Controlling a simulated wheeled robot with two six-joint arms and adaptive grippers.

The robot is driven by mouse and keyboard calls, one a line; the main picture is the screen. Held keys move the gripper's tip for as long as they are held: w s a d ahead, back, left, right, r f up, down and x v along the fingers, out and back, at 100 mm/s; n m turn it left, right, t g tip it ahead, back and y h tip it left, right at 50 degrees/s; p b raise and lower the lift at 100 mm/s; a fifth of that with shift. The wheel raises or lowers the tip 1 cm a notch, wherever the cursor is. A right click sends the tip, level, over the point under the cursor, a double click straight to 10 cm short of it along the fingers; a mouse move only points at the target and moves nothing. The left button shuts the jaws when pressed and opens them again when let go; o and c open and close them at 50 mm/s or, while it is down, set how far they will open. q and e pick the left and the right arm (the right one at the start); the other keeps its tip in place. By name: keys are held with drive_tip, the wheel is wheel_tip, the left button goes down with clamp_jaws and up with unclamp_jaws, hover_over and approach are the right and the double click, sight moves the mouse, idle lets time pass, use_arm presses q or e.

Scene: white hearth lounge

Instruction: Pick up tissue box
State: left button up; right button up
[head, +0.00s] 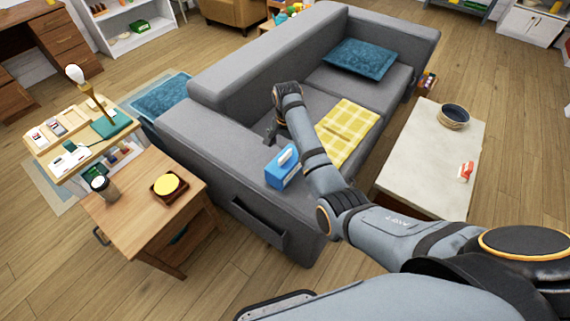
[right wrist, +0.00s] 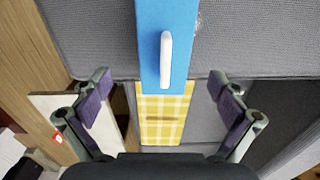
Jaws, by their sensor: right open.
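The tissue box (head: 284,172) is blue with a white tissue standing out of its top. It appears to rest on the near armrest of the grey sofa, and my forearm partly covers its right side. My right gripper (head: 273,133) is over the sofa, just behind the box in the head view. In the right wrist view the blue box (right wrist: 150,40) lies ahead, between the lines of the two spread fingers (right wrist: 161,84). The fingers are open and empty, and no contact with the box shows. My left gripper is not in view.
A yellow checked blanket (head: 347,130) lies on the sofa seat beside my arm. A wooden side table (head: 150,225) with a cup (head: 104,188) stands left of the sofa. A pale coffee table (head: 425,150) with a dark bowl (head: 454,116) stands right.

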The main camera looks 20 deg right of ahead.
sight(285, 162)
drive_tip(key=f, duration=0.2)
drive_tip(key=shift+w+f, duration=0.35)
drive_tip(key=shift+s+f, duration=0.1)
drive_tip(key=shift+f, duration=0.8)
wheel_tip(285, 162, down, 3)
drive_tip(key=shift+a+r, duration=0.1)
drive_tip(key=shift+a, duration=0.05)
drive_tip(key=shift+f, duration=0.45)
drive_tip(key=shift+r, duration=0.1)
drive_tip(key=c, duration=0.3)
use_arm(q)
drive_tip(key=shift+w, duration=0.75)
use_arm(e)
drive_tip(key=c, duration=1)
